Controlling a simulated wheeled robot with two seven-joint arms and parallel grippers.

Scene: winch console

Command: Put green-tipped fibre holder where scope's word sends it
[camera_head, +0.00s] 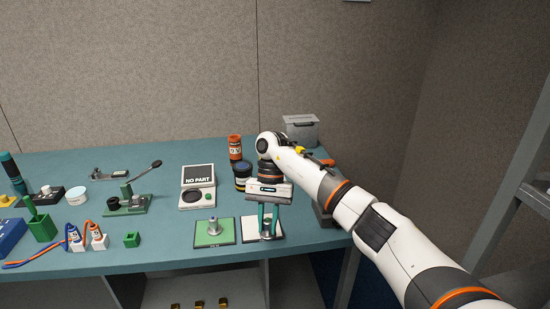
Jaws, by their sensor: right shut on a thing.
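The scope (197,198) stands mid-table, and its dark screen reads "NO PART". My right gripper (267,233) points down over a white, dark-edged pad (250,222) at the front of the table. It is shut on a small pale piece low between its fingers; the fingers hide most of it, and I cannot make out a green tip. My left gripper is not in view.
A lever press (128,203), small green block (132,240), green holder box (41,227) and two white bottles (98,239) with orange and blue cords are at left.

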